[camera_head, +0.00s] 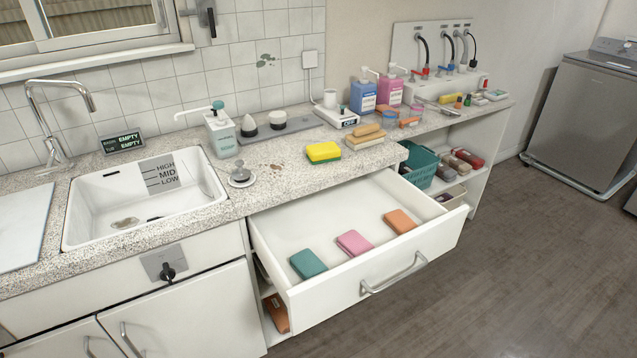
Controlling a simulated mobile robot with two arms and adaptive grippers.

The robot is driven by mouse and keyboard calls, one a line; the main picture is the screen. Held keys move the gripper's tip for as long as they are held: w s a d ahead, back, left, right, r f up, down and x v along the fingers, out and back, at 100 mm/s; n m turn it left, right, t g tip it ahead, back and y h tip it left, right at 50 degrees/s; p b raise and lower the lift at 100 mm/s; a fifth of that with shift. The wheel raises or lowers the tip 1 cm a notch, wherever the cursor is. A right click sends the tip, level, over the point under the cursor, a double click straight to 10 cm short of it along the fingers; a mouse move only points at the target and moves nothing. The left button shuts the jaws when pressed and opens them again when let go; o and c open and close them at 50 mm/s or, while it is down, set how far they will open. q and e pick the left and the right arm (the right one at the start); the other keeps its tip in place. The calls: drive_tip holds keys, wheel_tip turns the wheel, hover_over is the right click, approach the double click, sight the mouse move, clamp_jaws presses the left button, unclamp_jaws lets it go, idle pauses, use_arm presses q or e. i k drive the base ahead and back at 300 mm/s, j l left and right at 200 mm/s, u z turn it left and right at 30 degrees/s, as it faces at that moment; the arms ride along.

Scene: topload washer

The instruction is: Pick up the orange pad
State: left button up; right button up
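The orange pad (399,221) lies flat in the open white drawer (325,222), toward its right end. A pink pad (354,243) lies to its left, and a teal pad (308,264) lies farther left. The three pads are apart from one another, in a slanting row near the drawer's front wall. The drawer is pulled out below the countertop, and its front has a metal handle (393,273). Neither of my grippers shows in the head view.
The speckled countertop (262,205) overhangs the drawer's back. A teal basket (420,165) sits on the shelf right of the drawer. The floor (500,290) in front is clear.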

sight(401, 224)
drive_tip(key=i+l+u, duration=0.15)
drive_tip(key=l, duration=0.4)
drive_tip(key=i+l+u, duration=0.15)
drive_tip(key=l, duration=0.35)
drive_tip(key=l+u, duration=0.2)
drive_tip(key=l, duration=0.35)
